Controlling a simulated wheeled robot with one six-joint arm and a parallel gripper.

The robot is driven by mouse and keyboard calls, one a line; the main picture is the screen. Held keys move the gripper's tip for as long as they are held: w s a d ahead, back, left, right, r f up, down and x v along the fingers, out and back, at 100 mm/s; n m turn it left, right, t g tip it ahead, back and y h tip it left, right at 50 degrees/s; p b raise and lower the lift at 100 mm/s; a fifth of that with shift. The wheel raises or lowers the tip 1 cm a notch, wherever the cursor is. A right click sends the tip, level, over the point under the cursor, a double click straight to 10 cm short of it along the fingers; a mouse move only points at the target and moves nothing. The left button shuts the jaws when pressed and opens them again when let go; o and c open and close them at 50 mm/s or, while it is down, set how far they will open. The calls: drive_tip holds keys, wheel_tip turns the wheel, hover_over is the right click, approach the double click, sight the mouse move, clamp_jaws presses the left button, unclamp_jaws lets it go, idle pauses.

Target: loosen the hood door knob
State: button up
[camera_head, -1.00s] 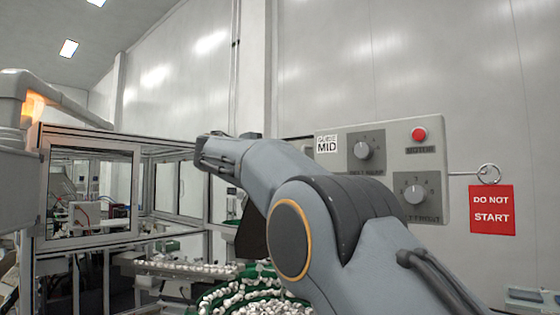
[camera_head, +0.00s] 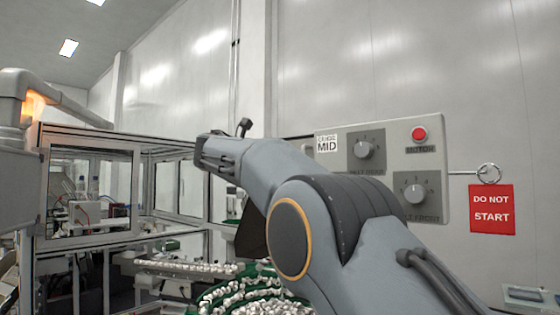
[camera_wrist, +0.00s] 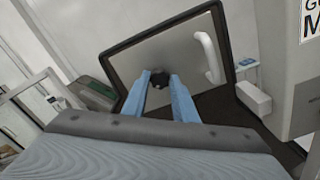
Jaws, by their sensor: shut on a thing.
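The hood door (camera_wrist: 140,68) fills the middle of the wrist view, a grey panel in a dark frame with a white bar handle (camera_wrist: 207,57) at its right. In the head view my arm hides the gripper and knob.
A control panel (camera_head: 338,192) with dials and a red button (camera_head: 418,134) stands right of my arm. A red DO NOT START sign (camera_head: 492,210) hangs beside it. A green bowl (camera_head: 207,300) of white pieces lies below. A framed enclosure (camera_head: 137,190) stands left.

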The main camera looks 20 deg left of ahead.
drive_tip(key=shift+n, duration=1.1)
drive_tip(key=o, duration=1)
drive_tip(key=shift+o, duration=0.2)
drive_tip(key=shift+a, duration=0.1)
drive_tip(key=b+v, duration=0.3)
drive_tip(key=v, duration=0.4)
drive_tip(key=shift+s+b, duration=0.35)
